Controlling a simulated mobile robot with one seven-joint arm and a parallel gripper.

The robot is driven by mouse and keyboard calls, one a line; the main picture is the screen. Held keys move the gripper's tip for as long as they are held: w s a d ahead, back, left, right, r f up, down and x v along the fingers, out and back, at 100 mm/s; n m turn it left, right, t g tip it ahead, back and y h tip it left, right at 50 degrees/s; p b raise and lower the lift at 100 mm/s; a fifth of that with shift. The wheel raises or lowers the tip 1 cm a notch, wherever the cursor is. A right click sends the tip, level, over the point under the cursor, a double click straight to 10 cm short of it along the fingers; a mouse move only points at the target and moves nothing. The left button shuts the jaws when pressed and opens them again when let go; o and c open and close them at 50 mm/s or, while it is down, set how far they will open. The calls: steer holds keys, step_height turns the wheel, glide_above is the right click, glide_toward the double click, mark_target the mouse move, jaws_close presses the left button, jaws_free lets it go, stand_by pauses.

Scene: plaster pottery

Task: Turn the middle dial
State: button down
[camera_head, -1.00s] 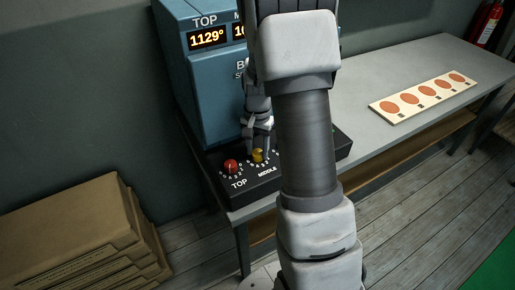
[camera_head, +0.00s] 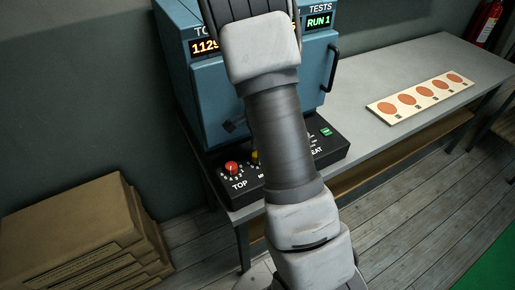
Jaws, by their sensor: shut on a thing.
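The middle dial is yellow. Only a sliver of this yellow dial (camera_head: 254,156) shows at the left edge of my forearm, on the black control box in front of the blue kiln. Its pointer and most of its scale are hidden, so I cannot tell its setting. The red top dial (camera_head: 231,168) stands to its left, above the label TOP. My arm crosses the picture in front of the box. My gripper is hidden behind it, so its fingers and their contact with the dial cannot be seen.
The blue kiln (camera_head: 205,95) stands behind the black control box (camera_head: 329,150), which has a green button (camera_head: 327,132) at right. A board with several orange discs (camera_head: 385,106) lies on the grey bench (camera_head: 440,55). Stacked cardboard boxes (camera_head: 75,220) stand at lower left.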

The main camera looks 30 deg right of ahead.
steer(key=shift+m, duration=0.6)
steer(key=shift+c, duration=1.9)
jaws_free()
step_height(320, 180, up, 18)
steer(key=p, duration=0.2)
steer(key=shift+f, duration=0.25)
